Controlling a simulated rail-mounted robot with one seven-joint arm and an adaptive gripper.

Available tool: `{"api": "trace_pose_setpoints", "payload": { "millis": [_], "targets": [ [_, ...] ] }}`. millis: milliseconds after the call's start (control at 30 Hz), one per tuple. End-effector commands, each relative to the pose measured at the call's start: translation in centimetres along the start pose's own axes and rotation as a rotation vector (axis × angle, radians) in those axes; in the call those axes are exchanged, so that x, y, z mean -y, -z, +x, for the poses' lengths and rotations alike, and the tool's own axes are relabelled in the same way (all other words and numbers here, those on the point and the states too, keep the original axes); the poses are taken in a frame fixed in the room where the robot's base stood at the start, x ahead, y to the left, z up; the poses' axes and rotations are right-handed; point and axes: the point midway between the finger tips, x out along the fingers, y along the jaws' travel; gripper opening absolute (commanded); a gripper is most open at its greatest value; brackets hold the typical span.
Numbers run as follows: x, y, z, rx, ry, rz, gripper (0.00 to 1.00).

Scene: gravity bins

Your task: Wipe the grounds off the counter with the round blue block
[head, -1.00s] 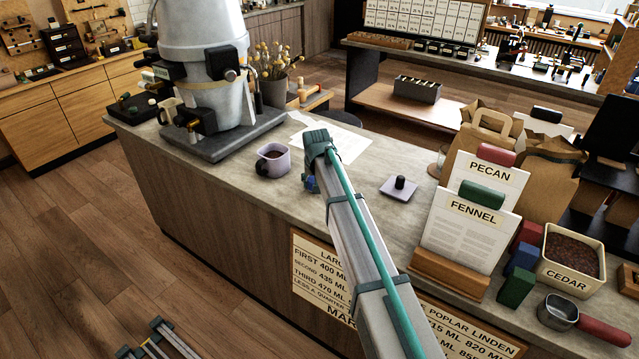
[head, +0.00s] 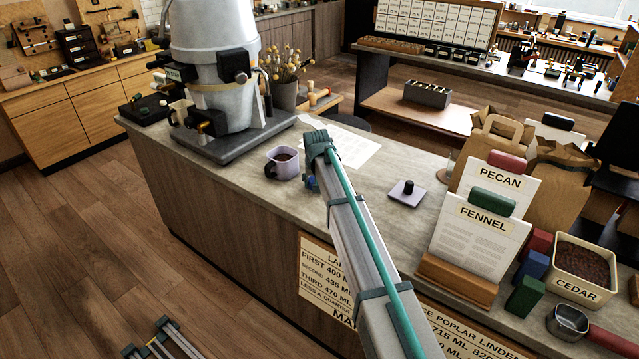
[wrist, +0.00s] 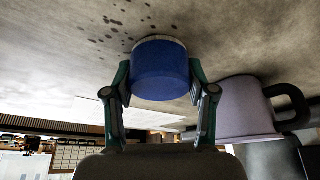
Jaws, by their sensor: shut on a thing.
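The round blue block (wrist: 160,72) is held between the two fingers of my gripper (wrist: 161,90) in the wrist view. Its pale far edge is at or very near the counter (wrist: 50,60); I cannot tell if it touches. The grounds (wrist: 113,25) are several dark specks on the counter just beyond the block, to its upper left. In the head view only a bit of the blue block (head: 311,184) shows beside my arm, and the grounds are hidden.
White paper (head: 352,147) lies behind my arm. A lilac square with a black knob (head: 406,194) sits to the right. A large grey machine (head: 215,75) stands at the left. Sign holders (head: 470,238) and a bin of grounds labelled CEDAR (head: 577,289) are at the right.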

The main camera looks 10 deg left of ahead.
Motion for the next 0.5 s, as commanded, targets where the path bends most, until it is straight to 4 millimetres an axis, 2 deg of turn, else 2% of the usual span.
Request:
{"api": "trace_pose_setpoints", "payload": {
  "millis": [300,500],
  "targets": [
    [1.6,1.1,0.7,0.001,0.001,-0.001,0.0],
    [1.7,1.1,0.7,0.001,0.001,0.0,0.0]
  ]
}}
